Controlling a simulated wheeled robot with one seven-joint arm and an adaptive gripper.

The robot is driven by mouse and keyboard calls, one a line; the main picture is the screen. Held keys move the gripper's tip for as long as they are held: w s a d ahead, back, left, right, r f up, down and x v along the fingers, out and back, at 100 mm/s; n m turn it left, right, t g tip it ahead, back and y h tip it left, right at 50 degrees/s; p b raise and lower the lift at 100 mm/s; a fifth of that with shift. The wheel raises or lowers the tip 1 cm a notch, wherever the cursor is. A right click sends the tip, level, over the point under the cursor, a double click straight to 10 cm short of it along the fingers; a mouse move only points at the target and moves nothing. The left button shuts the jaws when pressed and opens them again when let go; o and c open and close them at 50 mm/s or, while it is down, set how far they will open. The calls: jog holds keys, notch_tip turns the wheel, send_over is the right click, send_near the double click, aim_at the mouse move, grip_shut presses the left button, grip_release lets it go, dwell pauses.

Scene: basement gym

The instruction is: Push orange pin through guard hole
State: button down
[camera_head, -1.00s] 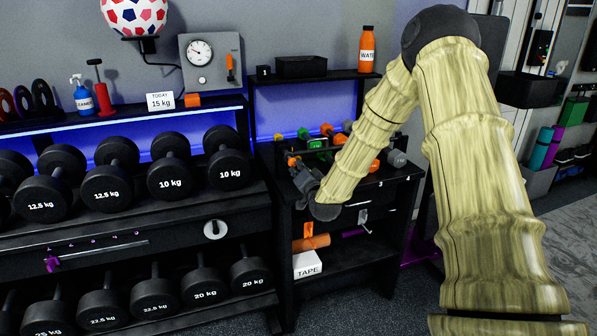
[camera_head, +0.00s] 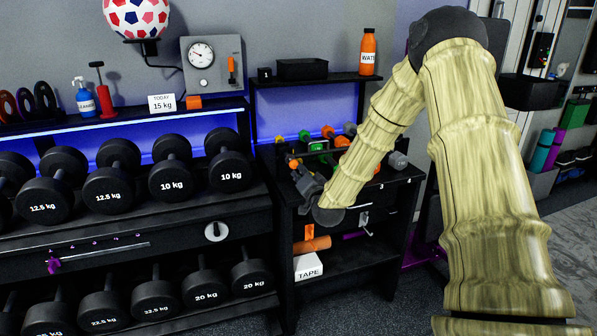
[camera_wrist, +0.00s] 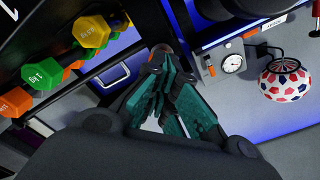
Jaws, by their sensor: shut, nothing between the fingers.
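My gripper (camera_wrist: 165,58) is shut and empty in the wrist view, its teal-grey fingers together. In the head view my gripper (camera_head: 302,176) is at the left front of the small dumbbell rack, partly hidden by my wrist. I cannot clearly identify the orange pin or the guard hole. A small orange piece (camera_head: 294,163) shows just by my gripper; I cannot tell if it is a pin or a dumbbell end. An upright orange piece (camera_head: 309,232) shows below the rack top. An orange handle (camera_head: 231,67) is on the wall gauge panel (camera_head: 203,78).
Colored hex dumbbells, including a green one (camera_wrist: 43,74) and a yellow one (camera_wrist: 92,31), sit close beside my gripper. A water bottle (camera_head: 368,50) stands on the shelf behind. A TAPE box (camera_head: 308,267) is on the lower shelf. Large black dumbbells (camera_head: 229,170) fill the left rack.

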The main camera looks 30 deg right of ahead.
jog(key=shift+v, duration=2.2)
